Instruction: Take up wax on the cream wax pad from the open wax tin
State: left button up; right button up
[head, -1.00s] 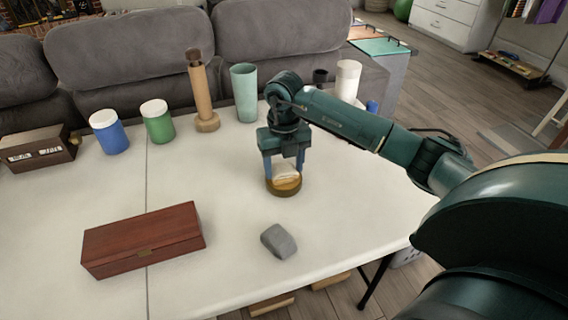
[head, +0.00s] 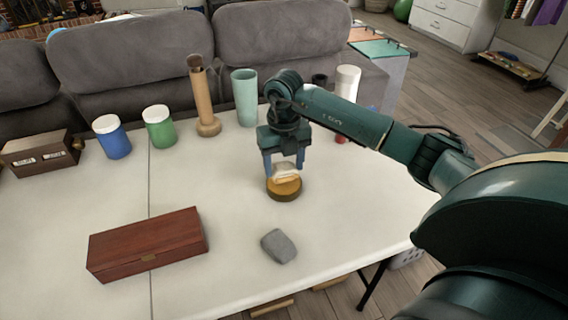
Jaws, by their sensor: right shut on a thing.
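The open wax tin (head: 284,193) is a round, low, amber-brown tin on the white table, right of the middle. The cream wax pad (head: 285,172) is at the tin's top, between the fingers of my right gripper (head: 284,166). My right gripper points down and is shut on the pad. Whether the pad touches the wax or hangs just above it, I cannot tell. My left gripper is not in view.
A grey block (head: 279,246) lies in front of the tin. A reddish wooden box (head: 148,245) is at front left. A blue jar (head: 112,137), a green jar (head: 159,126), a wooden brush (head: 203,100) and a teal cup (head: 245,97) stand behind. The table between is clear.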

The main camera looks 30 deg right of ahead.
aim_at(284, 165)
jog(key=shift+r+p, duration=1.6)
jog(key=shift+r, duration=0.8)
